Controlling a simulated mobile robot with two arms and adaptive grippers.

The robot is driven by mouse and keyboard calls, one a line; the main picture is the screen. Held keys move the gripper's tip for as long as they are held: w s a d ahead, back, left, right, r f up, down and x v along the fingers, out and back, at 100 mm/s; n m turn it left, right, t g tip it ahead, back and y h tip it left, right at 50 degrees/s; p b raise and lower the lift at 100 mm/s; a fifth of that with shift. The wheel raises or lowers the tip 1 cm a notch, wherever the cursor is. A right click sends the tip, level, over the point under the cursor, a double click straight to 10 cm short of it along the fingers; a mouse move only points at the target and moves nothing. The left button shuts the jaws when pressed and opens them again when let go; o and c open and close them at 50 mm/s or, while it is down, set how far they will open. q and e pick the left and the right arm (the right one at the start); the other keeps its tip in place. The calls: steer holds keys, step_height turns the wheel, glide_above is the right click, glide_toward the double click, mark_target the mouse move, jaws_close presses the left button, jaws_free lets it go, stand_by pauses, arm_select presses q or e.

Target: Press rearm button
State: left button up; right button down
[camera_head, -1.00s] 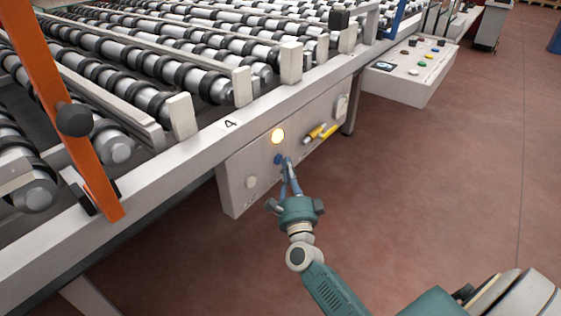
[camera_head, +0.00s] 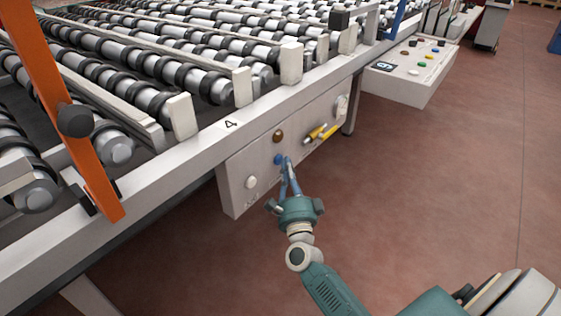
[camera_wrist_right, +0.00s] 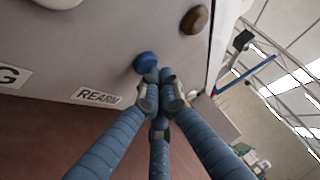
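The blue rearm button (camera_head: 279,159) sticks out of the grey control panel on the conveyor's side. In the right wrist view the blue button (camera_wrist_right: 146,63) sits above a "REARM" label (camera_wrist_right: 96,97). My right gripper (camera_head: 287,161) has its fingertips right by the button, on its right side. In the wrist view the right gripper's fingers (camera_wrist_right: 160,82) are drawn together with nothing between them. The tips overlap the button's lower edge there; I cannot tell whether they touch it. My left gripper is not in view.
A dark amber round lamp (camera_head: 278,136) sits above the button, and a white button (camera_head: 251,182) sits to its left. A yellow-handled switch (camera_head: 324,133) is to the right. The roller conveyor's rail (camera_head: 200,146) runs above the panel. The floor in front is clear.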

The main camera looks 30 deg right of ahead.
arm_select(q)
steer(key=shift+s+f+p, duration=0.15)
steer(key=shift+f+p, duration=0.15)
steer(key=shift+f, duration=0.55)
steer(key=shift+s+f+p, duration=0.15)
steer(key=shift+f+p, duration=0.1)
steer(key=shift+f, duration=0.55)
arm_select(e)
steer(key=s+d, duration=0.2)
steer(key=s, duration=0.3)
steer(key=shift+s+d, duration=0.15)
steer(key=shift+s, duration=0.15)
